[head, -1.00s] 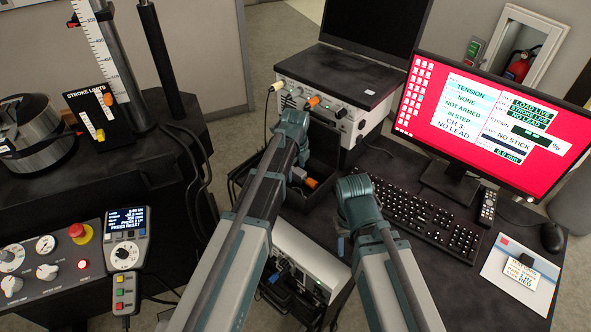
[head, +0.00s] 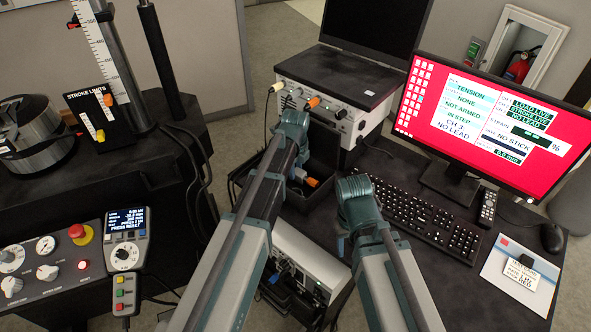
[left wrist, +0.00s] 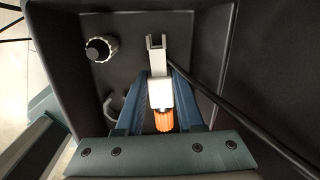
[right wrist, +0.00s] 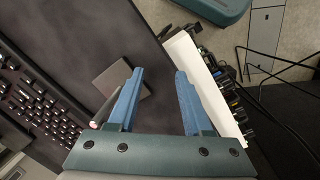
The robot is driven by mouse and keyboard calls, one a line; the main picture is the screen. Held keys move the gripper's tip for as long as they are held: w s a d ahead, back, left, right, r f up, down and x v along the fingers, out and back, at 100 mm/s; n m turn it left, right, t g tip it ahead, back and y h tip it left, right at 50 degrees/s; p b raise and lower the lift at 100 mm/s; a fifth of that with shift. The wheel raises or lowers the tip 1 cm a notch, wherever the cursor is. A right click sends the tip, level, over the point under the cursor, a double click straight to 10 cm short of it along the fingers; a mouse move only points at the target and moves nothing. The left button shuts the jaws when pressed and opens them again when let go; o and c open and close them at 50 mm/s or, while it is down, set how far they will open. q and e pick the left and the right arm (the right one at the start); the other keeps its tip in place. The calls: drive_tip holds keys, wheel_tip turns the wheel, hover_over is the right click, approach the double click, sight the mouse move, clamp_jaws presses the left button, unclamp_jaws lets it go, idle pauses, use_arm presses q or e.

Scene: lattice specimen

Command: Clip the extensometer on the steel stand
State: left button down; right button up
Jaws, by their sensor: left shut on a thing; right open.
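In the left wrist view my left gripper (left wrist: 159,78) is shut on a pale grey fork-ended piece with an orange ribbed end (left wrist: 160,92). I cannot tell for sure whether it is the extensometer. Its forked end points away from the gripper, inside a dark open box (left wrist: 215,45). My right gripper (right wrist: 158,74) is open and empty above the desk, near the keyboard. I cannot make out which thing is the steel stand.
A silver knob-like part with a black cap (left wrist: 98,48) and a grey curved part sit in the box. A dark cable crosses it. The keyboard (head: 425,215), red-edged monitor (head: 480,125) and instrument box (head: 335,95) stand around. The control panel (head: 50,262) is at lower left.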

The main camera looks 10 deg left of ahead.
wheel_tip(320, 180, up, 14)
drive_tip(key=p, duration=1.3)
drive_tip(key=shift+p, duration=0.4)
idle(0.4)
idle(1.0)
